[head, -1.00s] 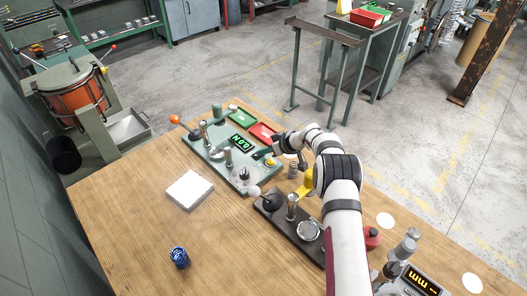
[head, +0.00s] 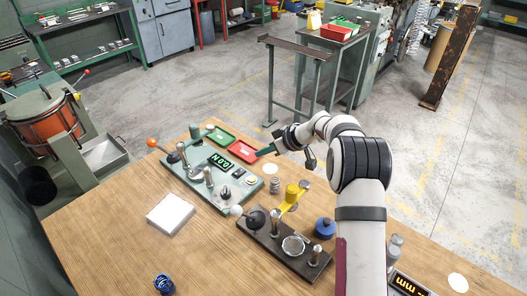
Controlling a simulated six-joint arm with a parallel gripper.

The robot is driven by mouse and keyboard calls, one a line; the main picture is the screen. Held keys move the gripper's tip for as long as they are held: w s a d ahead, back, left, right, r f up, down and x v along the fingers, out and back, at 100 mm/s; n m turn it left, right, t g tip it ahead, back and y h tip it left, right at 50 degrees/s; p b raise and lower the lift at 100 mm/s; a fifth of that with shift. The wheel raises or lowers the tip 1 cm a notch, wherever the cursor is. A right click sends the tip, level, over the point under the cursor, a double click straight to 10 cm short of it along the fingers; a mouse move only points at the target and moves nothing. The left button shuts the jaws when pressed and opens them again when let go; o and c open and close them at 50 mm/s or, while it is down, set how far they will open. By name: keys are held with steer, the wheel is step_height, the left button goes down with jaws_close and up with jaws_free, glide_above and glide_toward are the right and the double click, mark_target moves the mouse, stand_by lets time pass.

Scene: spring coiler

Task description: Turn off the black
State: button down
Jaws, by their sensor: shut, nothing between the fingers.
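My gripper (head: 267,151) is shut and empty, raised at the far right corner of the grey-green control panel (head: 203,147). The panel carries a green lit display (head: 221,160), an orange-knobbed lever (head: 152,143), metal posts and a small black knob (head: 239,173). Nearer, a dark base plate (head: 278,252) holds a black ball-shaped part (head: 255,219), a round dial (head: 293,245) and metal posts. A yellow arm (head: 291,201) stands over its far end. My gripper touches none of these parts. I cannot tell which black thing the task names.
A white pad (head: 170,214) and a blue coil (head: 164,285) lie on the wooden table (head: 105,235). A blue knob (head: 325,228) and an orange display (head: 408,286) are at right.

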glide_above(235, 173)
steer(key=s+d, duration=0.2)
steer(key=d, duration=0.1)
steer(key=f, duration=0.6)
steer(key=shift+w+f, duration=0.15)
steer(key=shift+w, duration=0.1)
steer(key=f, duration=0.3)
steer(key=shift+a+f, duration=0.3)
steer(key=shift+a, duration=0.1)
steer(key=shift+f, duration=0.45)
steer(key=shift+f, duration=0.1)
